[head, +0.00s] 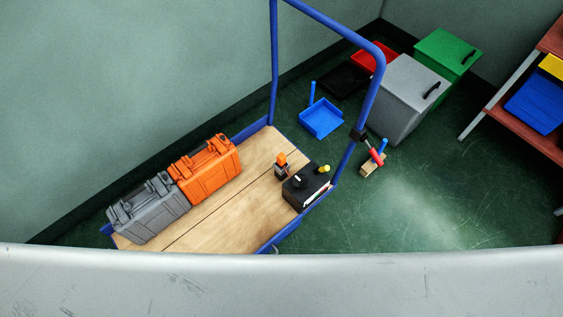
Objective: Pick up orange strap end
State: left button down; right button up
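I cannot pick out an orange strap end with certainty. A small orange piece (281,158) stands on a dark base on the wooden deck of a blue-framed cart (240,192), beside a black box (304,186). At this size I cannot tell whether it is a strap end. An orange case (206,170) also lies on the deck, touching or close to a grey case (146,210). Neither of my grippers shows in the head view.
A pale grey curved surface (280,285) spans the bottom. The cart's blue handle (370,92) rises at its right. Behind are a blue tray (321,118), a grey bin (406,98) and a green bin (447,52). A shelf (510,112) stands right. The green floor at lower right is clear.

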aim_at(280, 157)
jog(key=i+l+u, duration=0.15)
jog(key=l+u, duration=0.3)
jog(key=l, duration=0.65)
jog(key=l+u, duration=0.4)
jog(key=l, duration=0.75)
